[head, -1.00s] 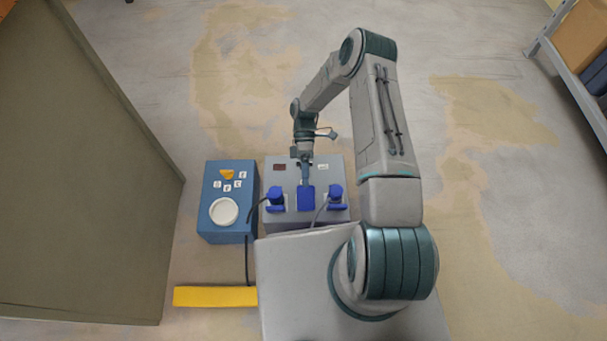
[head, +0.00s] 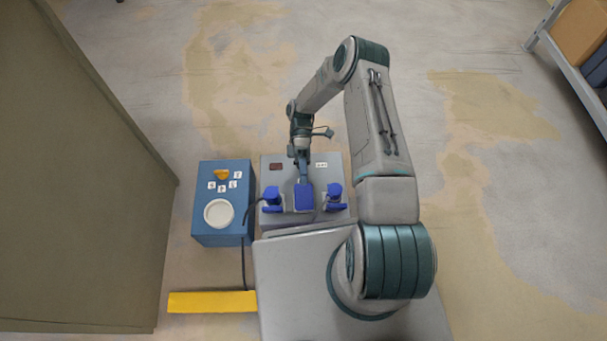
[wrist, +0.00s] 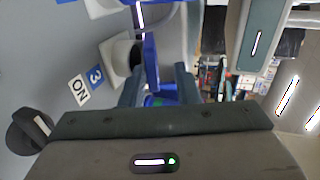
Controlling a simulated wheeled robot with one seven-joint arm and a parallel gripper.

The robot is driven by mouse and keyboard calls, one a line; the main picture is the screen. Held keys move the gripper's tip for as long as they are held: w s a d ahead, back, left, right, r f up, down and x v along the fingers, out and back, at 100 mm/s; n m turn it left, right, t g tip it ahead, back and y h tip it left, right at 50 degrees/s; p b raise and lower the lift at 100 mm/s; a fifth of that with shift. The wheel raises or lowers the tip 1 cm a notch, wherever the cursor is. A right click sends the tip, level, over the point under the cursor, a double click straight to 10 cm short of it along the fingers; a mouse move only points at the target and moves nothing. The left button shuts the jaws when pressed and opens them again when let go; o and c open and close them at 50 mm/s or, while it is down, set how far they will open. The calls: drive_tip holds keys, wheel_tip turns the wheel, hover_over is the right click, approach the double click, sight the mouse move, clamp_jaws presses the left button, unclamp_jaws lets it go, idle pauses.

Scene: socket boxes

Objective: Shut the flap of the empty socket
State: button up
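A grey socket box (head: 275,180) stands on the floor in front of my base, with a row of sockets. The outer sockets have blue parts, left (head: 272,198) and right (head: 334,198), with cables beside them. Between them a blue flap (head: 304,199) shows, with no plug visible there. My gripper (head: 303,180) points down at the far edge of this flap; contact is unclear. In the wrist view, my fingers (wrist: 159,85) stand apart with a gap, and a blue panel (wrist: 151,62) shows edge-on between them.
A blue box (head: 208,238) with a round white part stands close on the left. A yellow bar (head: 212,302) lies on the floor nearer. A tall cabinet (head: 80,190) fills the left and a shelf (head: 570,70) stands far right. Floor behind the box is clear.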

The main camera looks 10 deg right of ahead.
drive_tip(key=shift+w, duration=0.1)
drive_tip(key=p+v, duration=0.1)
drive_tip(key=v, duration=1)
drive_tip(key=shift+w+r, duration=0.25)
drive_tip(key=shift+w, duration=0.1)
drive_tip(key=shift+r, duration=0.1)
idle(0.3)
wheel_tip(320, 180, up, 42)
drive_tip(key=s+d+m+t+h+p, duration=0.15)
drive_tip(key=m+t+p, duration=0.6)
drive_tip(key=p, duration=1.05)
drive_tip(key=s+d+r+m+t+p, duration=0.1)
drive_tip(key=s+r+m+t+p, duration=0.2)
drive_tip(key=s+r+p, duration=0.3)
drive_tip(key=s+d+r+m+t+p, duration=0.2)
drive_tip(key=s+r+p, duration=0.5)
drive_tip(key=r, duration=0.7)
drive_tip(key=s+d+r+m+t+p, duration=0.1)
drive_tip(key=s+r+m+t+p, duration=0.3)
drive_tip(key=r, duration=0.7)
drive_tip(key=s+p, duration=0.2)
drive_tip(key=p, duration=0.1)
drive_tip(key=shift+s+d+t, duration=0.3)
drive_tip(key=shift+s+t, duration=0.05)
